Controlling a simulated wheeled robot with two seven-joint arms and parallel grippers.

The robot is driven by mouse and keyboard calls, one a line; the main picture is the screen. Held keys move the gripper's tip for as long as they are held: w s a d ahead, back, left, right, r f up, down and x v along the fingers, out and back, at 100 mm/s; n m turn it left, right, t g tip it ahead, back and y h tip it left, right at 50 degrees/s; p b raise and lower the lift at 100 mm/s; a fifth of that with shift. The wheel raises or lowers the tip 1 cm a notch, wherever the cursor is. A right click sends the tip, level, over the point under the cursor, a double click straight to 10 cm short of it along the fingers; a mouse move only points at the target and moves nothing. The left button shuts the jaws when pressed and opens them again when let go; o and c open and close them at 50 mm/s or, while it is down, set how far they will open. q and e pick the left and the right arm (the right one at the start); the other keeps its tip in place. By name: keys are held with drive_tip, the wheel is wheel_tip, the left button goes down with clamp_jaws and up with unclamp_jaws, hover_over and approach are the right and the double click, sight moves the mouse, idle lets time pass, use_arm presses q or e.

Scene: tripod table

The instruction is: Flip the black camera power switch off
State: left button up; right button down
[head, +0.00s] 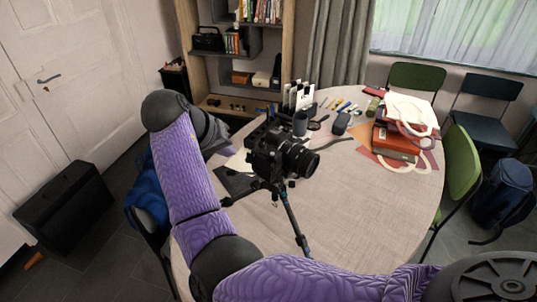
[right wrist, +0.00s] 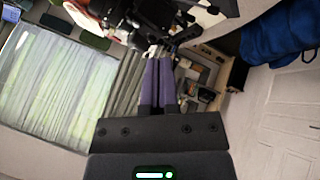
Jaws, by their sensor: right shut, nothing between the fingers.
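The black camera (head: 272,150) stands upright on a small tripod (head: 292,215) on the round table, its lens (head: 300,159) facing right. My right arm reaches around the left side of the camera. My right gripper (head: 234,150) is just left of the camera body and shows only in part in the head view. In the right wrist view its two purple fingers (right wrist: 157,62) are shut together and empty, with their tips close to the dark camera (right wrist: 150,18). I cannot tell whether they touch it. The power switch is too small to make out. My left gripper is not in view.
The pale round table (head: 350,215) has clear room front right. Chairs (head: 462,160) surround the table, and a shelf (head: 245,60) stands behind.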

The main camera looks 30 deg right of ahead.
sight(270, 163)
drive_tip(key=x, duration=0.3)
drive_tip(key=d+x, duration=0.1)
drive_tip(key=x, duration=0.3)
drive_tip(key=s+d+r+x, duration=0.1)
drive_tip(key=x, duration=0.3)
drive_tip(key=shift+d+f, duration=0.1)
drive_tip(key=shift+f, duration=0.05)
drive_tip(key=shift+s+d, duration=0.2)
drive_tip(key=shift+d, duration=0.35)
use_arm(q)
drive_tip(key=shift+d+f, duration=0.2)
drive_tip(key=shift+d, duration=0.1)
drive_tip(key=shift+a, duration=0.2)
